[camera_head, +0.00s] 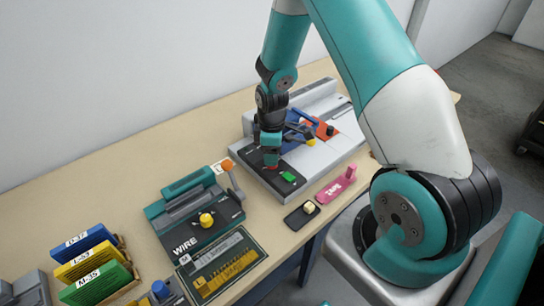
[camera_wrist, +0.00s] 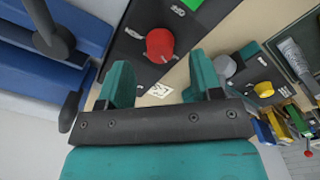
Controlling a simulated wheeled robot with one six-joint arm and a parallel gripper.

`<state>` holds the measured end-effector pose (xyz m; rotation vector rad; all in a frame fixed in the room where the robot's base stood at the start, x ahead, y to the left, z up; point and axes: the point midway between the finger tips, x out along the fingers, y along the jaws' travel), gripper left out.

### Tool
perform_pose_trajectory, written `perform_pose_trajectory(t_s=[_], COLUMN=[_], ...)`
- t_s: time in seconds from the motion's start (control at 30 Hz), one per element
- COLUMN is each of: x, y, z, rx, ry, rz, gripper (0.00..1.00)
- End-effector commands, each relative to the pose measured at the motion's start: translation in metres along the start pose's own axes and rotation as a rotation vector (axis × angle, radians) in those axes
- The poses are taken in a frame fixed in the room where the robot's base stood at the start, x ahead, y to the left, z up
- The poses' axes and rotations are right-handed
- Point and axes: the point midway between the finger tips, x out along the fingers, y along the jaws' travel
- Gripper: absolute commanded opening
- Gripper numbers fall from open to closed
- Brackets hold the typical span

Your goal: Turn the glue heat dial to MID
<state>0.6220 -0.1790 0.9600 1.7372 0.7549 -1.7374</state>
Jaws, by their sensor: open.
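The glue heat dial appears to be the red round knob (camera_wrist: 160,44) on a dark panel (camera_wrist: 128,48) in the wrist view. Small white markings stand around it, too small to read; I cannot tell which mark it points at. My gripper (camera_wrist: 162,82) is open, with one teal finger on each side of the picture. The red knob shows just beyond the gap between the fingertips, apparently not touched. In the head view my gripper (camera_head: 270,160) points down over the dark panel of the grey machine (camera_head: 318,150) and mostly hides the knob. A green button (camera_head: 288,177) is beside it.
The wire machine (camera_head: 180,215), with a yellow knob (camera_head: 206,219) and an orange-tipped lever (camera_head: 228,165), stands to the left. A pink tape holder (camera_head: 333,187) and a dark block (camera_head: 299,217) lie in front. Labelled boxes (camera_head: 90,262) stand at far left. The rear-left table is clear.

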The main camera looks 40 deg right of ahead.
Motion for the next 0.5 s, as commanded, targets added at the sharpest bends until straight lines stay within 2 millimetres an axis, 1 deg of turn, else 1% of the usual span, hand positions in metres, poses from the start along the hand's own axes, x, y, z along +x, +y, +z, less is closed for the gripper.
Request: perform_pose_trajectory(t_s=[0.03,0.1,0.2,0.3,0.5], x=[0.008,0.017,0.027,0.033,0.034], y=[-0.001,-0.001,0.0,0.0,0.0], z=[0.001,0.0,0.0,0.0,0.0], rx=[0.0,0.0,0.0,0.0,0.0], ry=[-0.002,-0.002,-0.001,0.0,0.001], rz=[-0.004,-0.004,-0.001,-0.001,0.0], gripper=[0.59,0.59,0.59,0.59,0.59])
